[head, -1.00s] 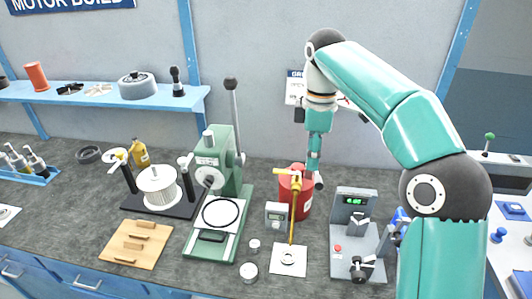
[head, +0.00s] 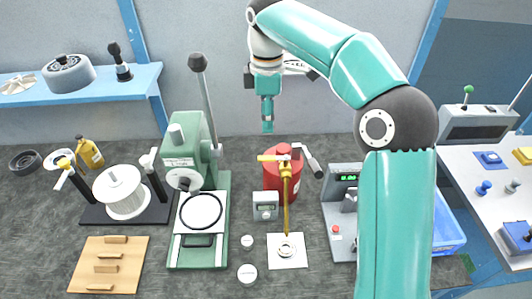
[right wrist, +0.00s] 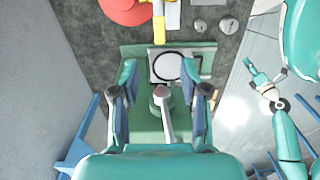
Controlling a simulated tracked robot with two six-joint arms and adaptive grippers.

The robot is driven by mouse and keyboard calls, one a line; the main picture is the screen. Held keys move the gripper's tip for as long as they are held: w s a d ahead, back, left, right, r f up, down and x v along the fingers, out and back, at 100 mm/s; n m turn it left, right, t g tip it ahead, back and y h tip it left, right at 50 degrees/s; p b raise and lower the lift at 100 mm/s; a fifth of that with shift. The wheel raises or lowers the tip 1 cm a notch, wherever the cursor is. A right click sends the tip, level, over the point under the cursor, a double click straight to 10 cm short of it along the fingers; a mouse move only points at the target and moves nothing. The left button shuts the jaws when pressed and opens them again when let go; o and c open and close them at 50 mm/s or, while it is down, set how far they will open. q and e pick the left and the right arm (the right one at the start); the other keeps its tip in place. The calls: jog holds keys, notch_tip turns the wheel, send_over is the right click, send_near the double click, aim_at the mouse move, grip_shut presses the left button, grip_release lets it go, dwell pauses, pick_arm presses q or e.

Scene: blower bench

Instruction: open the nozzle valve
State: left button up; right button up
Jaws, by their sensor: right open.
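The yellow nozzle valve (head: 284,166) sits at the red canister (head: 283,187), with a brass tube (head: 286,210) running down to a white pad with a ring (head: 287,250). A dark-and-silver lever (head: 311,160) sticks out beside the valve. My right gripper (head: 267,118) hangs above and behind the canister, apart from it, seen edge-on. In the right wrist view, my right gripper (right wrist: 163,80) is open and empty, its fingers on either side of the press lever's ball in the picture; the yellow valve (right wrist: 159,28) is at the top. Part of my left arm seems to show at right, its jaws unclear.
The green press (head: 202,180) with its tall ball-topped lever (head: 206,100) stands left of the canister. A small grey meter (head: 265,206) is in front of it, and a grey fixture with a green display (head: 342,205) is right. A spool stand (head: 122,192) is far left.

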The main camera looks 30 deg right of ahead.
aim_at(268, 158)
notch_tip(268, 158, down, 12)
jog(key=shift+a+r, duration=0.1)
dwell(0.4)
grip_shut()
jog(key=shift+d, duration=0.25)
jog(key=shift+a, duration=0.15)
jog(key=shift+s, duration=0.1)
